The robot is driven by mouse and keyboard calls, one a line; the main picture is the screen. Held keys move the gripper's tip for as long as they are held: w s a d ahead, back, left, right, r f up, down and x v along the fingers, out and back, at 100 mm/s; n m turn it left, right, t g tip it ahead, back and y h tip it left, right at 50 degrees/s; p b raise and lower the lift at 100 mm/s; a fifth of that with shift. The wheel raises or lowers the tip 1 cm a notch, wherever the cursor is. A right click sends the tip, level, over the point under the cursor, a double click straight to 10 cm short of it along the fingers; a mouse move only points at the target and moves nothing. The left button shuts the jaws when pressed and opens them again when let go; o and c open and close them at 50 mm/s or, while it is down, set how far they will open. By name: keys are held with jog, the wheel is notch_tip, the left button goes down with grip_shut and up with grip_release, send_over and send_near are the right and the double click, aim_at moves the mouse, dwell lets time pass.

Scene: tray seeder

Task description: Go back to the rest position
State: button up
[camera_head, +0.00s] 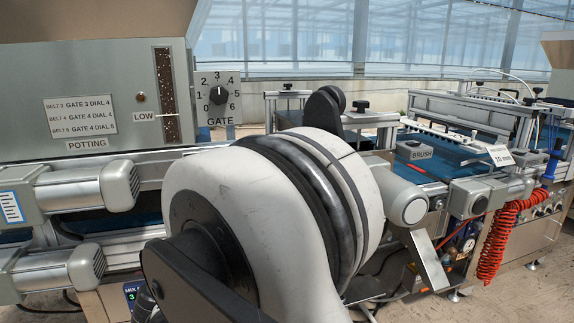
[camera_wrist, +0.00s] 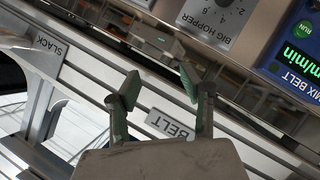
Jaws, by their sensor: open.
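In the wrist view my gripper (camera_wrist: 158,88) is open, with its two green-padded fingers apart and nothing between them. It hangs in front of a metal rail bearing a BELT label (camera_wrist: 170,125), which shows between and below the fingers. I cannot tell whether the fingers touch the rail. In the head view my white and black arm fills the middle and hides what is behind it; the gripper itself does not show there.
Grey motors (camera_head: 85,185) jut out at left. A BRUSH unit (camera_head: 421,153) and a coiled red hose (camera_head: 495,240) are at right. The wrist view shows a BIG HOPPER dial (camera_wrist: 225,15) and a MIX BELT display (camera_wrist: 297,60).

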jog(key=s+d+r+m+g, duration=0.15)
jog(key=d+r, duration=0.25)
jog(key=d, duration=0.6)
jog(key=s+d+r+m+g+h, duration=0.1)
jog(key=s+d+r, duration=0.25)
jog(key=d, duration=0.55)
jog(key=s+d+r+m+g, duration=0.15)
jog(key=d+r, duration=0.25)
jog(key=d, duration=0.6)
jog(key=s+d+m+g+y, duration=0.1)
jog(key=s+d+m, duration=0.1)
jog(key=s+d, duration=0.8)
jog(key=s+d+m+g+y, duration=0.15)
jog(key=s+d, duration=0.45)
jog(key=s, duration=0.7)
notch_tip(320, 180, up, 18)
jog(key=p, duration=1.8)
jog(key=shift+a+f, duration=0.2)
jog(key=shift+h, duration=0.25)
